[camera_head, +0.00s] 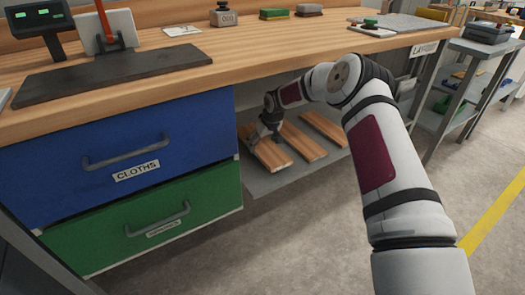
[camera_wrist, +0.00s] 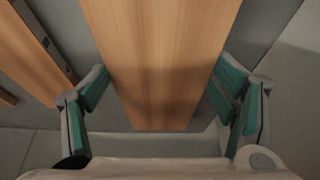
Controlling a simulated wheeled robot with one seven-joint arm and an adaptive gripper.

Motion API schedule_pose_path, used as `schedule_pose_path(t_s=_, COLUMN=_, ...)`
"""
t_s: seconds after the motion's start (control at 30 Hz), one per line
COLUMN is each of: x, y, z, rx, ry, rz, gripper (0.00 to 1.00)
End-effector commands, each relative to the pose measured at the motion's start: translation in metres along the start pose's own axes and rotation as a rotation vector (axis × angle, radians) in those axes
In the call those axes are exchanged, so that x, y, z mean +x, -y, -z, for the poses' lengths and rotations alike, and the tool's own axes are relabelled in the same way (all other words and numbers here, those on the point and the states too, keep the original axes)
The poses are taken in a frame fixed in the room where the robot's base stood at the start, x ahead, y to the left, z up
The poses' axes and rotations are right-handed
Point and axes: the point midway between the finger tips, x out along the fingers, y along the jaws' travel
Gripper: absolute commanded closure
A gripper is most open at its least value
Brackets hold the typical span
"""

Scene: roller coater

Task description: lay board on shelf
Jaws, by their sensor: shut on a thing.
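A wooden board (camera_head: 267,155) is at the left end of the grey lower shelf (camera_head: 262,184), under the bench top. My gripper (camera_head: 268,132) reaches down onto this board from above. In the wrist view the board (camera_wrist: 160,40) runs between the two teal-padded fingers, and my gripper (camera_wrist: 163,85) is shut on its side edges. The board looks level with the shelf; I cannot tell whether its underside rests fully on it. Two more boards lie on the shelf to its right, a middle board (camera_head: 300,143) and a right board (camera_head: 325,128).
The blue drawer (camera_head: 100,165) and green drawer (camera_head: 130,228) stand close to the left of the shelf. The wooden bench top (camera_head: 260,52) overhangs my arm. Bare shelf shows in front of the boards.

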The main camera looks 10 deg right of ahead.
Motion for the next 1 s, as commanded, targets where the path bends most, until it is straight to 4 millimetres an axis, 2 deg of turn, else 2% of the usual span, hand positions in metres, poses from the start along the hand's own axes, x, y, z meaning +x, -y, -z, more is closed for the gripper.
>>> schedule_pose_path(t_s=0.1, x=0.020, y=0.001, z=-0.009, rx=0.000, ry=0.000, rz=0.001, gripper=0.62)
schedule_pose_path(t_s=0.2, x=0.032, y=0.001, z=-0.014, rx=0.000, ry=0.000, rz=0.001, gripper=0.62)
schedule_pose_path(t_s=0.6, x=0.035, y=0.000, z=-0.015, rx=0.000, ry=-0.002, rz=0.000, gripper=0.62)
schedule_pose_path(t_s=0.63, x=0.036, y=0.000, z=-0.015, rx=0.000, ry=0.000, rz=0.000, gripper=0.19)
schedule_pose_path(t_s=0.7, x=0.035, y=0.000, z=-0.015, rx=0.000, ry=0.000, rz=0.001, gripper=0.03)
schedule_pose_path(t_s=1.0, x=0.035, y=0.000, z=-0.015, rx=0.000, ry=0.000, rz=0.001, gripper=0.01)
